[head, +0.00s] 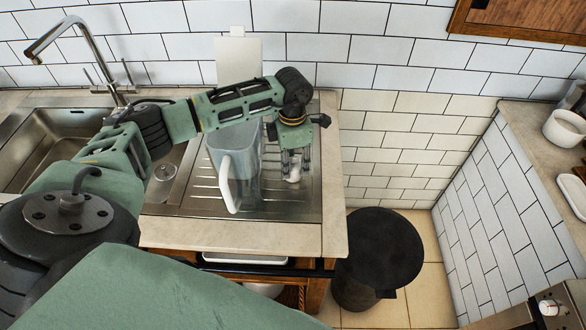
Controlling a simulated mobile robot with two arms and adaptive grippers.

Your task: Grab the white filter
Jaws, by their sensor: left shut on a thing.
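My left arm reaches in from the left over the sink counter. My left gripper (294,165) points down above the right part of the metal drainboard. It is shut on a small white thing (293,175), which looks like the white filter; the fingers partly hide it. A clear pitcher (245,170) with a white handle stands on the drainboard just left of the gripper. My arm hides part of the pitcher's top. My right gripper is not in view.
A steel sink (40,150) with a tap (85,50) is at the left. A white board (237,62) leans on the tiled wall behind the arm. A dark round bin (378,255) stands on the floor right of the counter (335,215). A white bowl (565,128) is on the right counter.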

